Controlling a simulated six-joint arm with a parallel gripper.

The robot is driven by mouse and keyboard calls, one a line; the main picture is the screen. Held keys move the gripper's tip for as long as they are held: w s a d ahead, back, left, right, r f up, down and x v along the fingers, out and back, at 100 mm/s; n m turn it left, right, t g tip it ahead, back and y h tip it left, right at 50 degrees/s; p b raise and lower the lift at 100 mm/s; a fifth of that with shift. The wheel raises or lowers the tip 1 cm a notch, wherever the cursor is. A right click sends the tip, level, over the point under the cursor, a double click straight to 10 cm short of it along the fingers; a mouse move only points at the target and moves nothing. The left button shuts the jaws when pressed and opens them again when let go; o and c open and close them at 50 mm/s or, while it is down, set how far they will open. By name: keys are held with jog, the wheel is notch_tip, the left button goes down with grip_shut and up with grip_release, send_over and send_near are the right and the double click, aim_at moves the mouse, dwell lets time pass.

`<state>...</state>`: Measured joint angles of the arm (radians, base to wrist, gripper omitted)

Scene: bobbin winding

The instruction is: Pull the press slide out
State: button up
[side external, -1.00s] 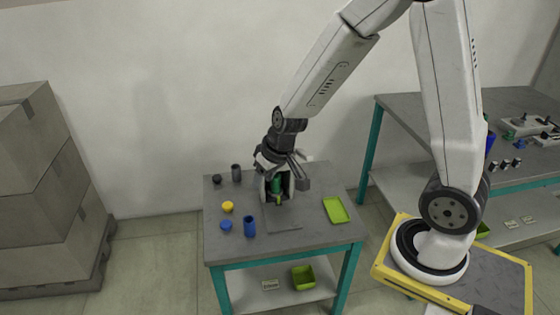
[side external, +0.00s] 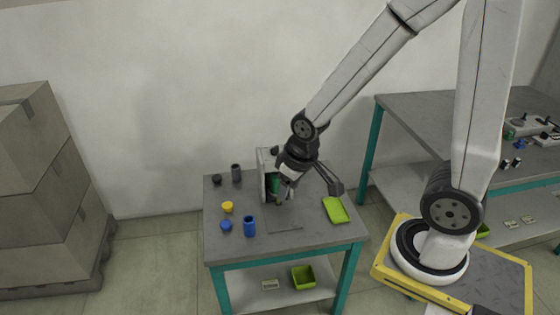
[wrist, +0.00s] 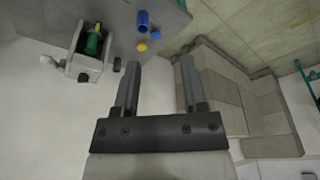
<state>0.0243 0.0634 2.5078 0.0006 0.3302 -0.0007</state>
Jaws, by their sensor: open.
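The press (side external: 263,177) is a pale upright housing with a dark opening, standing at the back middle of the small grey table. A green part (side external: 274,186) shows in its opening. In the wrist view the press housing (wrist: 88,63) is at upper left, with the green, yellow-tipped part (wrist: 94,42) inside it. I cannot clearly make out the slide. My gripper (wrist: 159,62) is open, with nothing between its fingers. In the wrist view it is right of the press and apart from it. In the side view my wrist covers part of the press.
A blue cup (side external: 249,226), a yellow piece (side external: 227,207), a blue piece (side external: 226,225) and two dark pieces stand on the table's left. A green tray (side external: 336,209) lies on the right. Stacked boxes (side external: 35,180) stand at far left. The table's front edge is clear.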

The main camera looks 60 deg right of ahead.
jog(key=w+d+f+m+t+h, duration=0.1)
jog(key=w+d+f+m, duration=0.3)
jog(key=w+d+f, duration=1.2)
jog(key=d+f+m+h, duration=0.1)
jog(key=d+f, duration=0.6)
jog(key=f, duration=0.2)
jog(key=shift+w+f, duration=0.2)
jog(key=shift+w, duration=0.1)
jog(key=shift+f, duration=0.1)
jog(key=shift+x, duration=3.8)
jog(key=shift+w, duration=0.1)
jog(key=shift+c, duration=0.2)
grip_shut()
